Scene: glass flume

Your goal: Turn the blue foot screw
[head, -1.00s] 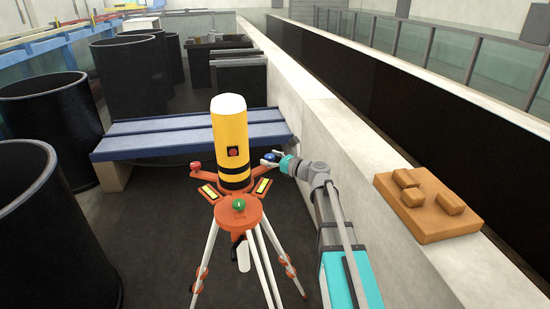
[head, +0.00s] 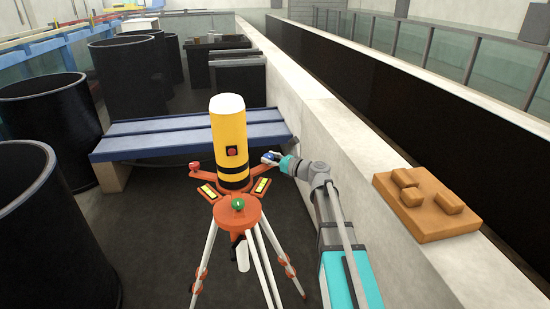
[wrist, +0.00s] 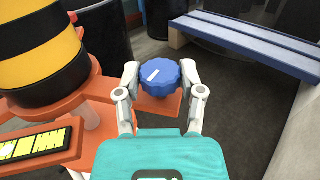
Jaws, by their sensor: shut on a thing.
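The blue foot screw (wrist: 160,77) is a ribbed knob with a white mark on top, on an orange arm of the tripod's base. My gripper (wrist: 162,92) has one finger on each side of it and is shut on it in the wrist view. In the head view the blue screw (head: 270,156) shows small at my gripper (head: 275,159), right of the yellow instrument (head: 229,135). The instrument has black bands and stands upright on the orange tripod (head: 237,213). A red screw (head: 195,166) and a green screw (head: 238,204) sit on the other arms.
A pale wall (head: 330,130) runs close along the right of my arm, with an orange block (head: 427,220) on its top. A blue bench (head: 150,140) stands behind the tripod. Black tubs (head: 45,115) stand at the left. Dark floor is clear left of the tripod.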

